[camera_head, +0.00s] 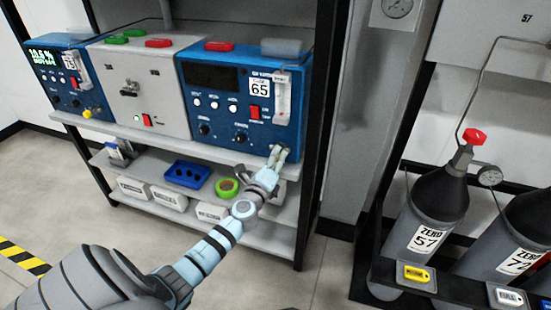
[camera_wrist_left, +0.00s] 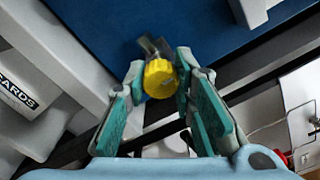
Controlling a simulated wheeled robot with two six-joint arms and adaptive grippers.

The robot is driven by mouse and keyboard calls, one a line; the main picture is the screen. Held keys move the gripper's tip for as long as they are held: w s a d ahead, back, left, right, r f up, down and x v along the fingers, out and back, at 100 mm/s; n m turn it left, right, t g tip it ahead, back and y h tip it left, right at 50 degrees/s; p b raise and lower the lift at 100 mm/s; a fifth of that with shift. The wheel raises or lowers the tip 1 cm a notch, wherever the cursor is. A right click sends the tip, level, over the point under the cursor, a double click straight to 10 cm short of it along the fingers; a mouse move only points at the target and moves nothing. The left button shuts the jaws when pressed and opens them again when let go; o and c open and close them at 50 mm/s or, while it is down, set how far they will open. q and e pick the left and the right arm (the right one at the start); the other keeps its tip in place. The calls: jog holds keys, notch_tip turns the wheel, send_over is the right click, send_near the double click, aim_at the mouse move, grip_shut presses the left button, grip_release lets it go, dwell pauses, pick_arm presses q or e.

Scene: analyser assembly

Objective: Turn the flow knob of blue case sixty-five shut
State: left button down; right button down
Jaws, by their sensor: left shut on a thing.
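Blue case sixty-five (camera_head: 229,107) stands on the right of the upper shelf, with a "65" label and a dark display on its front. Its yellow flow knob (camera_wrist_left: 160,78) sits on a short metal stem against the blue face in the left wrist view. My left gripper (camera_head: 279,153) is at the lower right corner of the case, and its fingers hide the knob in the head view. In the left wrist view my left gripper (camera_wrist_left: 159,84) is shut on the knob, one finger on each side. My right gripper is out of view.
A grey case (camera_head: 140,86) stands left of it, then another blue case (camera_head: 62,80) with its own yellow knob (camera_head: 87,113). The lower shelf holds a blue tray (camera_head: 187,174), a green tape roll (camera_head: 227,187) and white boxes. Gas cylinders (camera_head: 427,220) stand at right.

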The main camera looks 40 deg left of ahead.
pick_arm(q)
jog(key=shift+f, duration=0.15)
jog(key=c, duration=1.3)
grip_release()
jog(key=shift+c, duration=0.2)
jog(key=v, duration=1.2)
